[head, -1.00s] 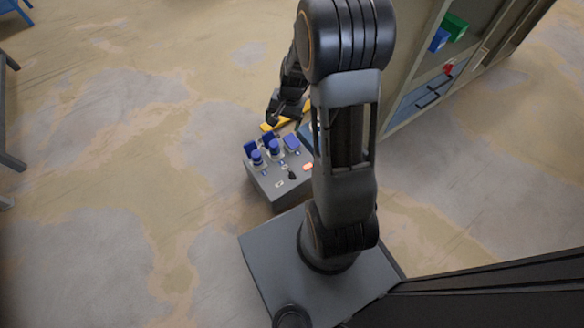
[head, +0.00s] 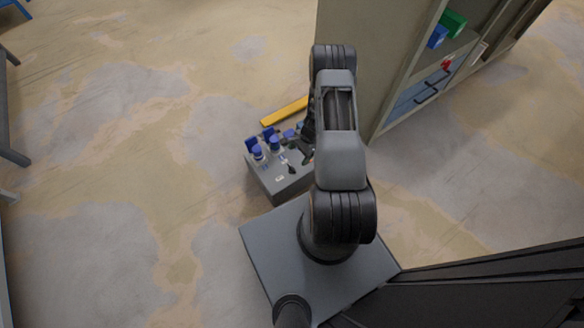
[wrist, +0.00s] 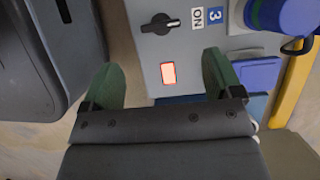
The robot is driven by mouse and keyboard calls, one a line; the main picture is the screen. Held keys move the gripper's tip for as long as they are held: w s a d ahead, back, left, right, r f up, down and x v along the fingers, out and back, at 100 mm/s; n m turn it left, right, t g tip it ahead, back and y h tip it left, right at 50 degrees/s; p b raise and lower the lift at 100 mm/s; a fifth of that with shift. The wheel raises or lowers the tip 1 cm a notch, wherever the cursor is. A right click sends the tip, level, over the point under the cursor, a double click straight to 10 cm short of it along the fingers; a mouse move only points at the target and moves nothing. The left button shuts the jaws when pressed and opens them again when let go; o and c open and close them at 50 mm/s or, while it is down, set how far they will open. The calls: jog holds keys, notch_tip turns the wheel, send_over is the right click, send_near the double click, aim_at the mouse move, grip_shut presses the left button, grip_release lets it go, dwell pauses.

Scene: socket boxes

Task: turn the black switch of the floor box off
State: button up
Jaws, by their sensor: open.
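The grey floor box (head: 285,183) stands on the floor just beyond my base in the head view. Its black switch (head: 291,169) is on the top face; in the wrist view the switch (wrist: 160,24) is a knob with its white mark toward the ON label (wrist: 207,16). A red-orange lamp (wrist: 168,74) is lit below it. My gripper (wrist: 161,62) is open and empty, one green finger on each side of the lamp, with the switch ahead of the fingertips. In the head view my gripper (head: 308,154) is over the box's right side and hides part of it.
Blue plugs (head: 257,152) and blue socket lids stand on the box. A yellow bar (head: 284,111) lies behind it. A cabinet (head: 350,70) stands close on the right. The floor left of the box is clear.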

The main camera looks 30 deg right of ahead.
aim_at(292, 168)
jog(key=b+x, duration=0.2)
jog(key=x, duration=0.6)
jog(key=shift+a+f+b, duration=0.15)
jog(key=shift+f+b, duration=0.15)
jog(key=shift+f, duration=0.05)
jog(key=c, duration=0.9)
